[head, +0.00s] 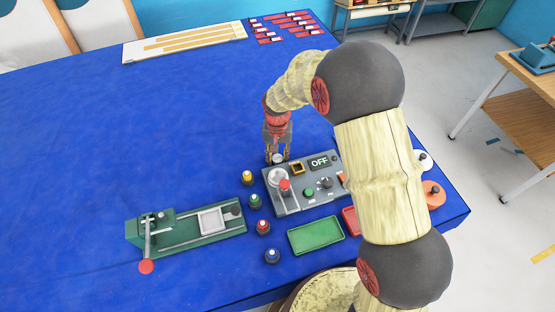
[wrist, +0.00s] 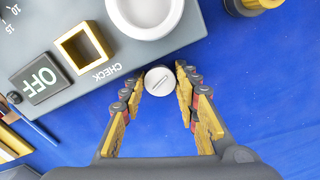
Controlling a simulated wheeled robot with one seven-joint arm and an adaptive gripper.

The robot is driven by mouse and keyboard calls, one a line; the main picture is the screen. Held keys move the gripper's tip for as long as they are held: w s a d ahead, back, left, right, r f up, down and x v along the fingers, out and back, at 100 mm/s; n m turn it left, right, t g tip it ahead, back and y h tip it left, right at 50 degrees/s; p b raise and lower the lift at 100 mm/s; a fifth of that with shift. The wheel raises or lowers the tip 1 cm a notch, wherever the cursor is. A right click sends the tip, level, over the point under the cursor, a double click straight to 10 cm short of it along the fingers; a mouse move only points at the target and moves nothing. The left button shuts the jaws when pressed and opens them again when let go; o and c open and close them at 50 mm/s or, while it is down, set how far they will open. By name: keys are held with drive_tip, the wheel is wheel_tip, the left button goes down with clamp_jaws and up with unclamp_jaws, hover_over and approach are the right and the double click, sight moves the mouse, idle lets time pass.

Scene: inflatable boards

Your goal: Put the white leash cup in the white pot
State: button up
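The white leash cup (wrist: 160,80) is a small round white piece with a slot in its top. In the wrist view it sits between the fingertips of my gripper (wrist: 159,77), and both fingers appear to touch its sides. In the head view my gripper (head: 278,149) points down at the back edge of the grey panel, with the cup (head: 278,158) at its tips. The white pot (wrist: 146,12) is a round, shallow dish on the panel, just ahead of the cup and apart from it. It also shows in the head view (head: 275,175), partly behind a red-knobbed lever.
The grey panel (head: 295,200) carries an OFF display, a yellow-framed CHECK square and knobs. Several coloured pieces (head: 255,201) stand left of it, beside a green slide fixture (head: 185,229). A green tray (head: 316,235) lies in front.

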sight(277, 158)
drive_tip(key=c, duration=0.4)
drive_tip(key=shift+r, duration=0.1)
drive_tip(key=shift+r, duration=0.4)
wheel_tip(277, 158, up, 2)
drive_tip(key=shift+r+p, duration=0.15)
drive_tip(key=shift+p, duration=0.25)
drive_tip(key=s+r, duration=0.1)
drive_tip(key=r, duration=0.1)
drive_tip(key=s+r, duration=0.2)
drive_tip(key=s+d+r+p, duration=0.1)
drive_tip(key=r, duration=0.1)
drive_tip(key=shift+s, duration=0.4)
drive_tip(key=s+r, duration=0.1)
drive_tip(key=s, duration=0.1)
drive_tip(key=s+d+r, duration=0.1)
drive_tip(key=s, duration=0.2)
drive_tip(key=s+d+r, duration=0.1)
drive_tip(key=s, duration=0.2)
drive_tip(key=shift+r+p, duration=0.25)
drive_tip(key=shift+p, duration=0.05)
drive_tip(key=shift+s+r, duration=0.1)
drive_tip(key=shift+s, duration=0.35)
